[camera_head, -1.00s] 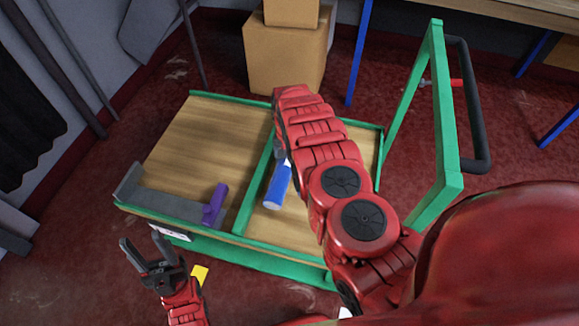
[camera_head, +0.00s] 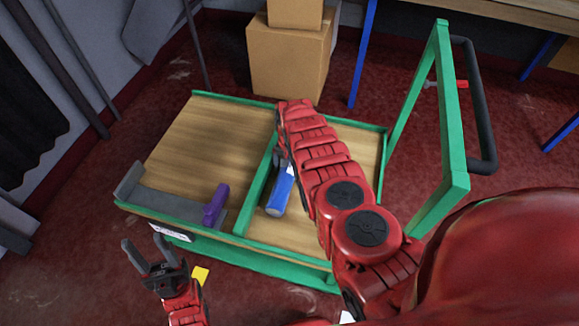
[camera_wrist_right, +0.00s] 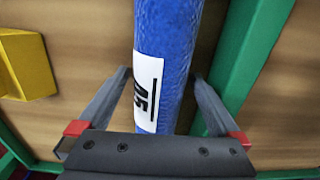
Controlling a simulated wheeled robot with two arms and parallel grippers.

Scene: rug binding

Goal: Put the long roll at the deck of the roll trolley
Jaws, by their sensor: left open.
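The blue roll (camera_head: 281,195) with a white label is over the right section of the wooden deck (camera_head: 200,140) of the green-edged roll trolley, beside the green divider. I cannot tell whether it rests flat on the boards. The right wrist view shows the roll (camera_wrist_right: 165,60) between the two fingers of my right gripper (camera_wrist_right: 160,75), with a narrow gap at the left finger. In the head view this gripper (camera_head: 281,158) is at the roll's far end, mostly hidden by my arm. My left gripper (camera_head: 154,255) is open and empty, in front of the trolley's near left side.
A purple piece (camera_head: 215,204) stands by a grey L-shaped bracket (camera_head: 165,205) on the left deck section. A yellow block (camera_wrist_right: 25,65) shows in the wrist view. The green handle frame (camera_head: 450,130) rises at right. Cardboard boxes (camera_head: 288,62) stand behind. The left deck's middle is clear.

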